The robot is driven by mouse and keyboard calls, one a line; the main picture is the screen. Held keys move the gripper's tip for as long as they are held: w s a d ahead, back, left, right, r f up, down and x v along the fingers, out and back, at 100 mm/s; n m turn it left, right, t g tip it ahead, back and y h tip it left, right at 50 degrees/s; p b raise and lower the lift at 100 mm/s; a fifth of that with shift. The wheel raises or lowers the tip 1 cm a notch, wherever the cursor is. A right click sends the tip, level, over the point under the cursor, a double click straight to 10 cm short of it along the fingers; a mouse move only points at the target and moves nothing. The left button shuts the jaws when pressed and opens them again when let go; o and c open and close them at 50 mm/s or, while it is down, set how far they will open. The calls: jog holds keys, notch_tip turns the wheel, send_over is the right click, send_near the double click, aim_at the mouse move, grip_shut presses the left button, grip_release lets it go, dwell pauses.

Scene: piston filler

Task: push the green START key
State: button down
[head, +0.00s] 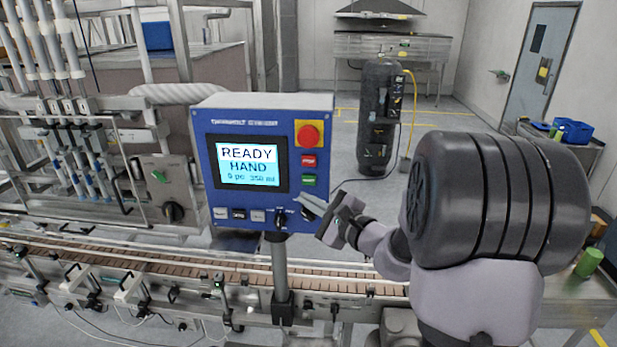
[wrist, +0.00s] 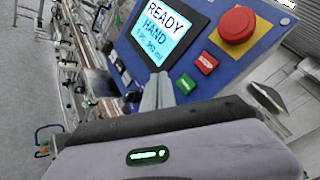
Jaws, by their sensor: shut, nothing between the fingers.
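The blue control panel (head: 259,109) stands on a post beside the conveyor. Its green key (head: 309,180) is on the right side, below a red key (head: 309,160). The green key also shows in the wrist view (wrist: 186,83), just right of my fingertips. The screen (head: 248,163) reads READY, HAND and a smaller line. My gripper (head: 306,207) is shut and empty at the panel's lower right, below the green key in the head view. In the wrist view its fingers (wrist: 157,88) point at the panel. I cannot tell the gap between them and its face.
A red mushroom button (head: 308,134) sits above the keys. A black selector knob (head: 281,219) and several small keys line the panel's bottom. The conveyor (head: 130,270) runs below. A grey box with another green button (head: 158,175) is at left.

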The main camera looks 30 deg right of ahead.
aim_at(309, 180)
jog(key=w+d, duration=0.1)
jog(key=w, duration=0.1)
jog(key=w+d, duration=0.1)
jog(key=w, duration=0.1)
jog(key=shift+d, duration=0.3)
dwell(1.8)
jog(key=shift+w+d, duration=0.25)
jog(key=shift+w, duration=0.1)
